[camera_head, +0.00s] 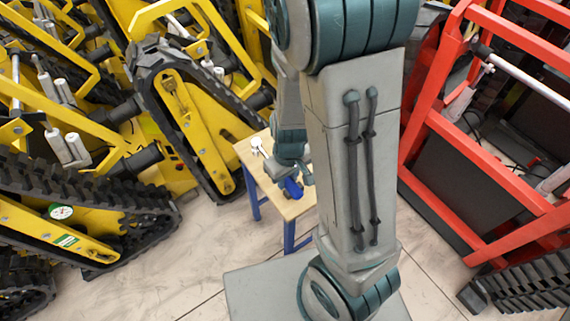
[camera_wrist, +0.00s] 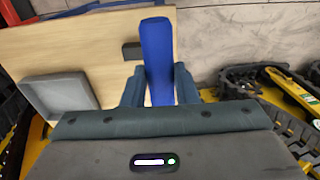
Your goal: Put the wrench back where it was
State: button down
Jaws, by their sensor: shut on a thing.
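A long blue bar-shaped thing (camera_wrist: 157,52) stands out between the two fingers of my gripper (camera_wrist: 158,88) in the wrist view. The fingers are shut on it. Its lower end is hidden behind my gripper, and I cannot tell if it is the wrench. In the head view the blue thing (camera_head: 293,187) shows small, over the wooden table top (camera_head: 300,207). I cannot tell whether it touches the table. No other thing is clearly a wrench.
A grey tray (camera_wrist: 60,97) lies on the table at left in the wrist view, and a small black block (camera_wrist: 132,51) lies near the blue thing. Yellow tracked carriers (camera_head: 190,125) stand left and behind. A red frame (camera_head: 430,110) stands right. Pale floor (camera_head: 195,250) is open in front.

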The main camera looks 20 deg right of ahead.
jog(key=shift+w+d+p, duration=0.2)
jog(key=shift+w+p, duration=0.15)
jog(key=shift+p, duration=0.55)
jog(key=w+f, duration=0.2)
jog(key=f, duration=0.1)
jog(key=w+d+f+b, duration=0.1)
jog(key=w+f, duration=0.1)
jog(key=f, duration=0.1)
jog(key=w+f, duration=0.3)
jog(key=shift+d+b, duration=0.15)
jog(key=shift+b, duration=0.15)
jog(key=c, duration=1.1)
grip_release()
jog(key=shift+c, duration=0.2)
jog(key=s+a+r+m+t+y+p, duration=0.1)
jog(key=s+r, duration=0.2)
jog(key=r, duration=0.9)
jog(key=s+r+m+p, duration=0.1)
jog(key=s+r, duration=0.1)
jog(key=r, duration=1)
jog(key=s+r+m+t+h, duration=0.1)
jog(key=s+r, duration=0.7)
jog(key=shift+s+d+m, duration=0.4)
